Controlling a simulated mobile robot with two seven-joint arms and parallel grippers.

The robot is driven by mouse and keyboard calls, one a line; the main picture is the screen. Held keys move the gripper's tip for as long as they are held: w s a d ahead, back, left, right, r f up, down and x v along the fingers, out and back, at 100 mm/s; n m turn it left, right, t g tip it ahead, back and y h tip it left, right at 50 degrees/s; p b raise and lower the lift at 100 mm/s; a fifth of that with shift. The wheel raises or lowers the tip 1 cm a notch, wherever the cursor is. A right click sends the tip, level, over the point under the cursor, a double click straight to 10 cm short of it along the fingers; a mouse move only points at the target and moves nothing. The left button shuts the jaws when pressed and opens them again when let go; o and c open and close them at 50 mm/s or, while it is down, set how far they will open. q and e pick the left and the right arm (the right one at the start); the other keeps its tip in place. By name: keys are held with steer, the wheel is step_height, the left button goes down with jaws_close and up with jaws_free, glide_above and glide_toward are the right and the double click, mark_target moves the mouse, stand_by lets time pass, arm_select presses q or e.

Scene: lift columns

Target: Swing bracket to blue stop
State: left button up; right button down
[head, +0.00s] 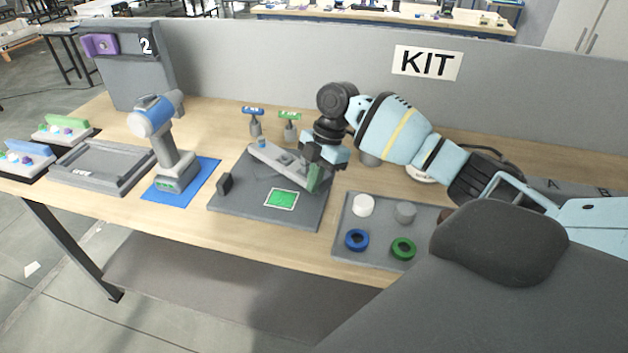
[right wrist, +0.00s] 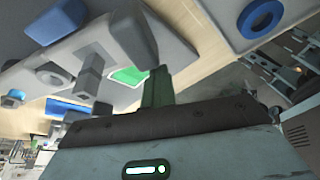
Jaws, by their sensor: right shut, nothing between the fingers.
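The bracket (head: 280,160) is a long light grey bar lying slantwise across a dark grey base plate (head: 240,205). A small blue piece (head: 262,144) shows at its far left end, and a green piece (head: 315,178) at its near right end. I cannot tell whether the blue piece is the blue stop. My right gripper (head: 322,163) is shut and empty, close by the bracket's green end. In the right wrist view a green upright piece (right wrist: 157,88) stands right by the gripper; contact is unclear. My left gripper is out of view.
A green square (head: 281,199) and a dark block (head: 224,184) are on the plate. Blue-topped (head: 254,122) and green-topped (head: 289,126) posts stand behind. A power drill (head: 165,140) stands left on a blue mat (head: 190,188). A tray (head: 340,235) with rings and pegs is on the right.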

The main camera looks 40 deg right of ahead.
steer(key=a, duration=0.1)
steer(key=a+p, duration=0.1)
steer(key=a, duration=0.2)
steer(key=shift+s+r+p, duration=0.35)
steer(key=shift+r, duration=0.05)
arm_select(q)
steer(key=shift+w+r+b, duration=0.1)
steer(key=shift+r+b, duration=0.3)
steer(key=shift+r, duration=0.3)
arm_select(e)
steer(key=v, duration=0.9)
steer(key=shift+w+d, duration=0.2)
steer(key=shift+r, duration=0.1)
